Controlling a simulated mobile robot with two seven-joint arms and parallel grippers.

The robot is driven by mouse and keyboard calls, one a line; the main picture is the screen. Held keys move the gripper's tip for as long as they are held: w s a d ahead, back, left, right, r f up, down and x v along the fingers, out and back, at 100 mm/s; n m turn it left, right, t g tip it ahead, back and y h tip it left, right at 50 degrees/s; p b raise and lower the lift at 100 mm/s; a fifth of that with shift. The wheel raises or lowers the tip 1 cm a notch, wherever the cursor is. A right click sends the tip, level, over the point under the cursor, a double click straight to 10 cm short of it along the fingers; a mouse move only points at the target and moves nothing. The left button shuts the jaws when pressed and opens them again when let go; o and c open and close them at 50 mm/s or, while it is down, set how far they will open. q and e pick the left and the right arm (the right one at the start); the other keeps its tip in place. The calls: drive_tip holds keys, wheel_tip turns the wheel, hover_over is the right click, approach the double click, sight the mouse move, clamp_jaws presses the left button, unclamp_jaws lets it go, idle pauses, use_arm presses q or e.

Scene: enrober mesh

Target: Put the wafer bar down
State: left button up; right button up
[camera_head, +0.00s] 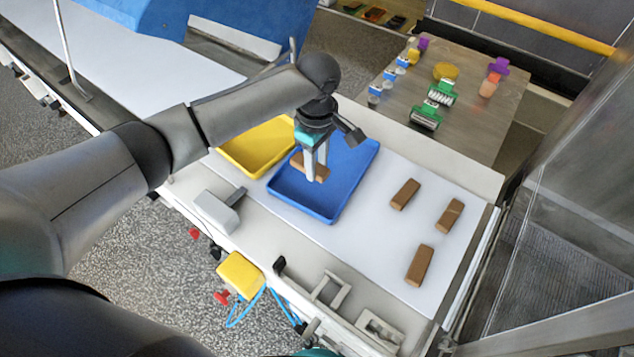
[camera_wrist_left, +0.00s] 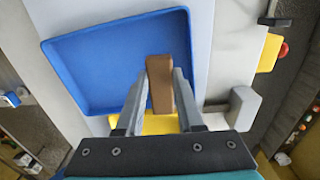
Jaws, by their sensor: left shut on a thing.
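My left gripper (camera_head: 316,176) is shut on a brown wafer bar (camera_head: 298,165). The bar also shows between the fingers in the left wrist view (camera_wrist_left: 160,85). In the head view the gripper points down over the blue tray (camera_head: 338,213). In the left wrist view the bar overlaps the edge of the blue tray (camera_wrist_left: 100,65). I cannot tell whether the bar touches the tray. No other bar shows in the blue tray. Three more wafer bars (camera_head: 405,194), (camera_head: 449,215), (camera_head: 419,265) lie apart on the white belt to the right. My right gripper is not in view.
A yellow tray (camera_head: 246,165) adjoins the blue tray on the left. A grey scraper-like block (camera_head: 216,212) sits on the front ledge. A side table (camera_head: 465,105) at the back holds bottles and green tools. The white belt (camera_head: 360,245) between the blue tray and the loose bars is clear.

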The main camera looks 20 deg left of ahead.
sight(317, 193)
use_arm(q)
wheel_tip(317, 193, down, 7)
drive_tip(key=shift+f+b, duration=0.2)
drive_tip(key=shift+b, duration=0.2)
drive_tip(key=shift+f, duration=0.1)
drive_tip(key=o, duration=1)
wheel_tip(317, 193, up, 12)
drive_tip(key=shift+r+p, duration=0.1)
drive_tip(key=shift+p, duration=0.45)
